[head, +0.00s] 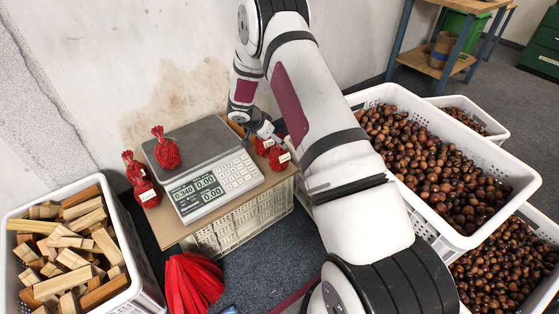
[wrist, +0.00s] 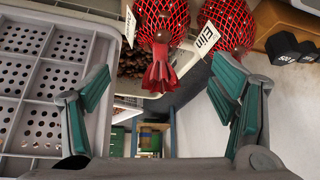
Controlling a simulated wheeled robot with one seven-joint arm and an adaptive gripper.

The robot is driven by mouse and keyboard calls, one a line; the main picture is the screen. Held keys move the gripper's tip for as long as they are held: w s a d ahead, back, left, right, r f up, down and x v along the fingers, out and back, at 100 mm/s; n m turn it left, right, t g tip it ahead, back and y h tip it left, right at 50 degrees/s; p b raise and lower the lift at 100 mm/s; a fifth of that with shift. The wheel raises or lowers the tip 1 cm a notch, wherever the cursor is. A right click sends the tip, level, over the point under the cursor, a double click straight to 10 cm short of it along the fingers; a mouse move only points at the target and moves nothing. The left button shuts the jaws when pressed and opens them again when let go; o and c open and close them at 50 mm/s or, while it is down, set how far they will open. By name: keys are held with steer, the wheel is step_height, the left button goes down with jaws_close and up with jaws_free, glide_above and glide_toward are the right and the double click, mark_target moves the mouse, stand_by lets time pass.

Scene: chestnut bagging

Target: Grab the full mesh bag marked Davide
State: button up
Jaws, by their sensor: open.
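Two red mesh bags stand right of the scale in the head view, a rear one (head: 263,146) and a front one with a white tag (head: 279,158). In the wrist view two filled bags show, a left one (wrist: 161,18) and a right one (wrist: 230,22).
One red bag (head: 166,150) sits on the scale (head: 208,185); two more (head: 134,168) (head: 147,194) stand left of it. A crate of wood blocks (head: 20,222) is at left, chestnut crates (head: 457,236) at right. Black weights (wrist: 284,47) lie near the bags in the wrist view.

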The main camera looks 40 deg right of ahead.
mark_target(279, 148)
steer(key=shift+b+x, duration=1.05)
steer(key=shift+x, duration=2.35)
steer(key=shift+c, duration=0.3)
jaws_close()
